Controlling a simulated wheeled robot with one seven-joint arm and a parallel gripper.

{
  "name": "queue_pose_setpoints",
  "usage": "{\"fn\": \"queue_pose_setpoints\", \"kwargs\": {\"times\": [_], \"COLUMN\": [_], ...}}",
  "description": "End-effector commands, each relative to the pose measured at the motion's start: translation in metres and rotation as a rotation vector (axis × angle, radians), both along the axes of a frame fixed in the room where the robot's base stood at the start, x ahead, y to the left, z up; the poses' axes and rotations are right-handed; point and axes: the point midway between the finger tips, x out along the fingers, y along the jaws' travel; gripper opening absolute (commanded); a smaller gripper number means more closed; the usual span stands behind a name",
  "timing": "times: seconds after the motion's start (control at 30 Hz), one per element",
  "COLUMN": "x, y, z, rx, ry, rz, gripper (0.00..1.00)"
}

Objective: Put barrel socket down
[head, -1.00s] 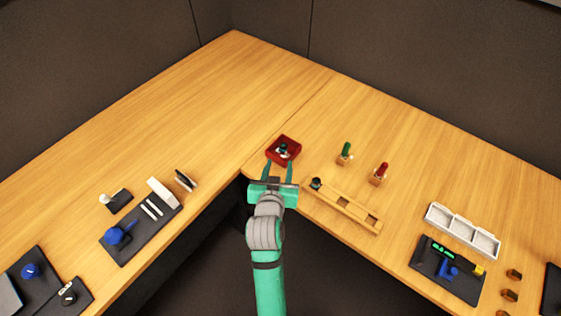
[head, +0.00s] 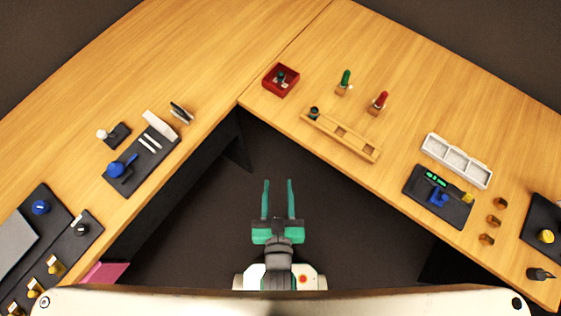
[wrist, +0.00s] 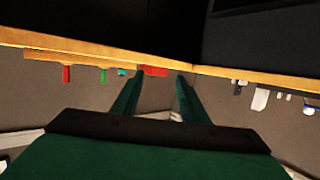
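A small dark teal piece (head: 281,77), possibly the barrel socket, lies in the red square tray (head: 294,83) near the table's inner corner. Another dark teal piece (head: 314,112) sits at the left end of the wooden rack (head: 357,147); I cannot tell for sure which is the socket. My gripper (head: 278,184) is open and empty, out over the dark floor and well back from the tray. In the wrist view its two fingers are apart with nothing between them, and the red tray (wrist: 154,71) shows small beyond the tips.
Green-handled (head: 345,79) and red-handled (head: 379,101) tools stand in wooden blocks behind the rack. A white divided tray (head: 456,160) and a dark panel (head: 437,196) lie at right. Another dark panel (head: 141,160) lies at left. The floor between the table wings is clear.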

Motion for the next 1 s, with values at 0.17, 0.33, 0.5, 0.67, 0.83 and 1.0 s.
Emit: {"fn": "queue_pose_setpoints", "kwargs": {"times": [0.17,0.33,0.5,0.67,0.83,1.0], "x": [-0.057,-0.090,-0.104,-0.105,-0.104,-0.104], "y": [-0.003,-0.006,-0.007,-0.007,-0.007,-0.007], "z": [0.013,0.030,0.039,0.040,0.040,0.040], "rx": [0.006,0.007,0.008,0.007,0.008,0.008], "ry": [-0.017,-0.040,-0.052,-0.054,-0.054,-0.054], "rz": [-0.007,-0.016,-0.019,-0.020,-0.019,-0.019], "gripper": [0.40,0.40,0.40,0.40,0.40,0.40]}}
